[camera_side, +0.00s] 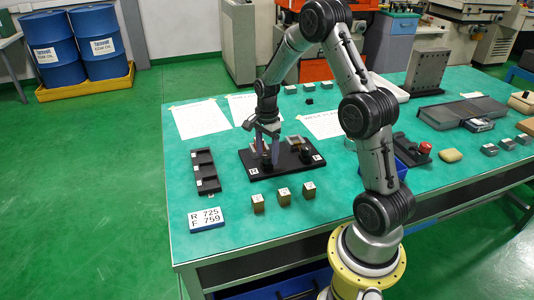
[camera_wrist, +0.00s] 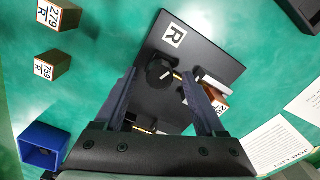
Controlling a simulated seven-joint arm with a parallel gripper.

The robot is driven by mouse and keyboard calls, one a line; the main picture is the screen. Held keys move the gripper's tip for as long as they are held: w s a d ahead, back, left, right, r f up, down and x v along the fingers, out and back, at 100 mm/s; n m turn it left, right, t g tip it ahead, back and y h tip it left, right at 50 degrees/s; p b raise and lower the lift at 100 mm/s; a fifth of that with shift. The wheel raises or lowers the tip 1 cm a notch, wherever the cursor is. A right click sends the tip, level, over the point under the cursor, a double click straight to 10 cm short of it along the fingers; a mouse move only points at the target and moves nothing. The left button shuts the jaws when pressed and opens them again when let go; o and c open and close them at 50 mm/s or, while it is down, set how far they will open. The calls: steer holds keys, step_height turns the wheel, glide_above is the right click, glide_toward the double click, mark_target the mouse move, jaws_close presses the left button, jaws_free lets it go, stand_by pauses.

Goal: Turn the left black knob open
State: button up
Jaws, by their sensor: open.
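A black plate (camera_side: 283,172) lies on the green table. It carries two round black knobs, the left one beside an R label (camera_wrist: 174,35) and the right one (camera_side: 306,157) at its other end. My gripper (camera_side: 267,152) points down over the plate's left end, largely hiding the left knob in the side view. In the wrist view, the left knob (camera_wrist: 160,74) with its white pointer mark shows between my open fingertips (camera_wrist: 158,80). I cannot tell whether the fingers touch it. A metal clamp and an orange-brown block (camera_wrist: 216,97) sit behind the knob.
Several small labelled blocks (camera_side: 283,195) stand in front of the plate. A black slotted tray (camera_side: 205,171) and a number card (camera_side: 207,218) lie to its left. Paper sheets (camera_side: 200,119) lie behind. A blue bin (camera_wrist: 42,145) stands near the plate's right end.

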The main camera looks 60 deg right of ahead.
steer(key=shift+f, duration=0.25)
jaws_close()
